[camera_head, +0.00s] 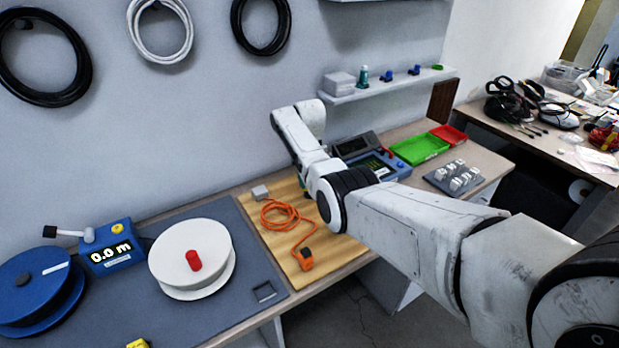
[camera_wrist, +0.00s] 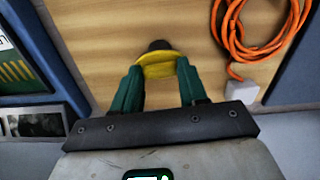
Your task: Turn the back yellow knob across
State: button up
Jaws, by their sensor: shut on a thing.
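The yellow knob (camera_wrist: 158,70) shows in the wrist view over the wooden board (camera_wrist: 105,35), with a dark round part at its far side. My gripper (camera_wrist: 159,66) has its green fingers closed on the two sides of the knob. In the head view my arm hides the knob and most of the gripper, at the back of the wooden board (camera_head: 282,244).
A blue device (camera_head: 392,165) stands close on the right. A green tray (camera_head: 420,149) and a white spool (camera_head: 185,245) are farther away.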

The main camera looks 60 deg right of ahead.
jog(key=shift+r+m, duration=0.1)
jog(key=shift+m, duration=0.5)
jog(key=o, duration=1.1)
jog(key=shift+c, duration=0.2)
notch_tip(320, 180, up, 11)
jog(key=b, duration=0.1)
jog(key=shift+f, duration=0.2)
